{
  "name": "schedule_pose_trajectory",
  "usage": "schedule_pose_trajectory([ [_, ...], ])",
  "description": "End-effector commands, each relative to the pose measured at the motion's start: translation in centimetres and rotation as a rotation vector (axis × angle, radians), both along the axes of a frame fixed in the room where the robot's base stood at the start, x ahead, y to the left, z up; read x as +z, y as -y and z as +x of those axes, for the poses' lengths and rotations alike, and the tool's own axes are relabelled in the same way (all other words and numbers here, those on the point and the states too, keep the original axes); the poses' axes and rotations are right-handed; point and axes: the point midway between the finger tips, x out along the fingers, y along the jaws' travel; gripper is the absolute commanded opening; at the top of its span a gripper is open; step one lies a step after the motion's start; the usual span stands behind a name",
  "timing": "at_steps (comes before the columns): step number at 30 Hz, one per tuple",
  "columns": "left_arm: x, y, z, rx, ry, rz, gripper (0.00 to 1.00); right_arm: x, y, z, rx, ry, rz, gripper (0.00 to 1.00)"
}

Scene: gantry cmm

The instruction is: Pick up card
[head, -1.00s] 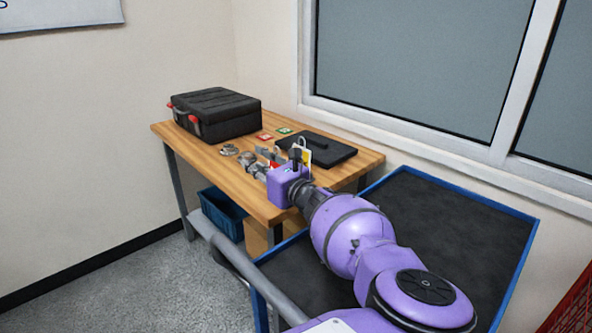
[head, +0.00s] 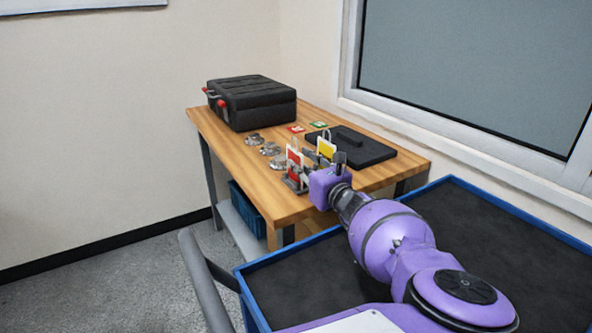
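My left gripper (head: 312,170) is over the near right part of the wooden table, its dark fingers apparently spread apart. A red card with a white top (head: 293,164) stands roughly upright at the left finger. A yellow card with a white top (head: 326,149) stands behind the right finger. I cannot tell whether either card touches the gripper. A small red card (head: 296,128) and a small green card (head: 318,125) lie flat farther back. The gripper partly hides the cards' lower edges. My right gripper is out of view.
The wooden table (head: 228,152) carries a black case (head: 252,103) at the back left, a flat black lid with a handle (head: 365,149) at the right and several metal parts (head: 270,149). A blue-rimmed dark tray (head: 460,225) stands in front. A window is behind.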

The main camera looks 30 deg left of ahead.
Motion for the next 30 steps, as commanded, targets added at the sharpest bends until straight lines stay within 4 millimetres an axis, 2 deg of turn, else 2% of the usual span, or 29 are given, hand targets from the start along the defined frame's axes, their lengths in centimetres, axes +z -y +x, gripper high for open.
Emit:
schedule_pose_trajectory([
  [3, -0.9, -1.9, 0.7, 0.003, -0.002, -0.003, 0.26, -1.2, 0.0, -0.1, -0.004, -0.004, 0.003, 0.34],
  [6, -0.8, -2.9, 1.4, 0.001, -0.002, -0.003, 0.26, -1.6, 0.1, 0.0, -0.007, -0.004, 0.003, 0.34],
  [15, -0.4, -3.4, 1.7, -0.001, -0.001, -0.001, 0.26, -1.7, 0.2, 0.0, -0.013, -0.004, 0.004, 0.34],
  [16, -0.4, -3.4, 1.7, -0.001, -0.001, -0.001, 0.25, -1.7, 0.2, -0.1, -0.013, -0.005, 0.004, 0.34],
  [22, -0.4, -3.4, 1.7, 0.0, -0.001, -0.001, 0.0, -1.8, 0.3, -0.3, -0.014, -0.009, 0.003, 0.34],
  [30, -0.4, -3.4, 1.7, 0.0, -0.001, -0.001, 0.0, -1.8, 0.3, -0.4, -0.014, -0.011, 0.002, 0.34],
])
